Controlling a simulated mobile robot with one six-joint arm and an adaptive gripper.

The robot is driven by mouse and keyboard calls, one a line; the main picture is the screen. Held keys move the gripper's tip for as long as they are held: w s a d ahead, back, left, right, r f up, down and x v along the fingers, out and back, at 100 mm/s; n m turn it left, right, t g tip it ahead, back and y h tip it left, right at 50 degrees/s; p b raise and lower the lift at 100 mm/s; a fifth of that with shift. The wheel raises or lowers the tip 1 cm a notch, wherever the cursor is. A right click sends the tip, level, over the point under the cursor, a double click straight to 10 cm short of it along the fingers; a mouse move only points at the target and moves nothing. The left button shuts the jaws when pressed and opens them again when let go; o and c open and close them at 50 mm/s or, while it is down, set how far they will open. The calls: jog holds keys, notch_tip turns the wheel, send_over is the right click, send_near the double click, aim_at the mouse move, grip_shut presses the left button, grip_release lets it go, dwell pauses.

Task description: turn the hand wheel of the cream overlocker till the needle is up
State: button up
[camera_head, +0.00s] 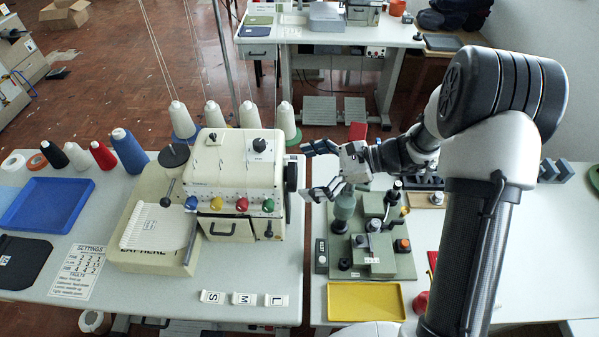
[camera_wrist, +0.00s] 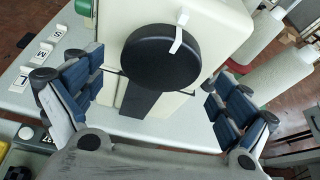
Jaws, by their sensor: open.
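The cream overlocker (camera_head: 235,165) stands on the left table, with coloured dials on its front. Its black hand wheel (camera_head: 291,177) is on the right side. In the wrist view the hand wheel (camera_wrist: 161,57) faces me as a black disc with a white strip (camera_wrist: 180,30) at its upper edge. My gripper (camera_head: 308,171) is open, its fingers pointing at the wheel from the right. In the wrist view the blue-padded fingers (camera_wrist: 152,92) are spread left and right of the wheel, with nothing between them touching visibly. I cannot make out the needle.
Thread cones (camera_head: 181,119) stand behind the overlocker. A green machine (camera_head: 375,240) and a yellow tray (camera_head: 366,302) are on the right table, below my arm. A blue tray (camera_head: 28,226), a settings sheet (camera_head: 78,271) and S, M, L tags (camera_head: 243,298) lie on the left table.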

jog(key=v, duration=1)
jog(key=shift+a, duration=0.1)
jog(key=s+a+r+n+h, duration=0.1)
jog(key=s+r+n+h, duration=0.45)
jog(key=s, duration=0.35)
jog(key=s+a+r+n+h, duration=0.1)
jog(key=s+r+n+h, duration=0.4)
jog(key=s, duration=0.4)
jog(key=s+d+n+t+h, duration=0.3)
jog(key=s+d+n, duration=0.2)
jog(key=s+n, duration=0.2)
jog(key=shift+r+t, duration=0.3)
jog(key=shift+r, duration=0.15)
jog(key=shift+c, duration=0.2)
